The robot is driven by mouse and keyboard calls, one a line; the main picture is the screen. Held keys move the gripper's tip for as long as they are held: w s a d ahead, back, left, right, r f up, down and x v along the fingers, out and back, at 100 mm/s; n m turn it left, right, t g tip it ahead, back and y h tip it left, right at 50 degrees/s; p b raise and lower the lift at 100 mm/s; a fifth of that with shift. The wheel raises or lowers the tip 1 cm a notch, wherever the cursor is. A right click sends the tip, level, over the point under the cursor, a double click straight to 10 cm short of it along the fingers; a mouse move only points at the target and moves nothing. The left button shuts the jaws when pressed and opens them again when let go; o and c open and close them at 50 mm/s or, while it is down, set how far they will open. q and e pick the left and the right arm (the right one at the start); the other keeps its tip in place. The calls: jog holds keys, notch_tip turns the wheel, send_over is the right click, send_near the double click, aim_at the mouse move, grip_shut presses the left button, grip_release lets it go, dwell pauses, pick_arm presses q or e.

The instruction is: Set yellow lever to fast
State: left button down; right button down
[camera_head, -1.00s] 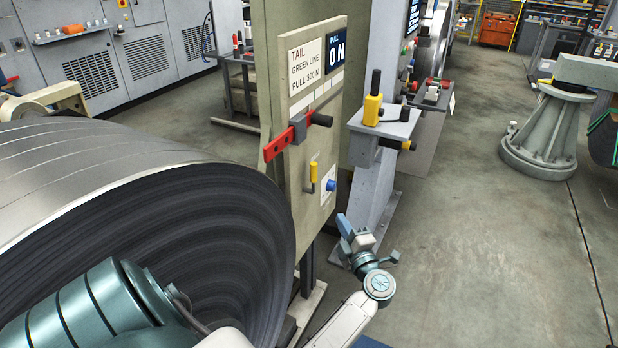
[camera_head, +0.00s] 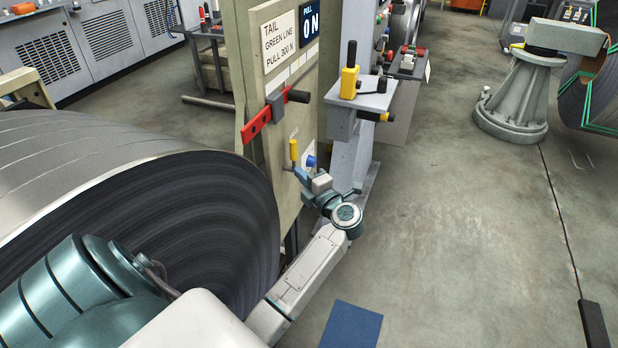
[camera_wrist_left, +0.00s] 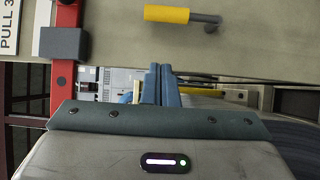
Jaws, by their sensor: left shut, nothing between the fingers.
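The yellow lever (camera_head: 294,150) is on the lower face of the beige panel (camera_head: 307,110), its yellow grip standing upright. In the left wrist view the yellow grip (camera_wrist_left: 166,14) lies sideways at the top, with its dark pivot to the right. The small marking by the lever is too small to read. My left gripper (camera_head: 300,174) is just below the lever in the head view. Its blue fingers (camera_wrist_left: 160,84) are together and empty, apart from the lever in the left wrist view. My right gripper is not in view.
A red bar with a black handle (camera_head: 258,122) sits above the lever. The large steel coil (camera_head: 200,200) stands left of my arm. A grey pedestal with a yellow-and-black control (camera_head: 349,82) is to the right.

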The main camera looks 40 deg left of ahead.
aim_at(296, 157)
pick_arm(q)
jog(key=w+a, duration=0.1)
jog(key=a, duration=0.1)
jog(key=w+a+p, duration=0.1)
jog(key=a, duration=0.1)
jog(key=w+a, duration=0.1)
jog(key=a, duration=0.1)
jog(key=shift+w+p, duration=0.3)
jog(key=shift+w, duration=0.1)
jog(key=shift+w+a, duration=0.2)
jog(key=shift+w, duration=0.25)
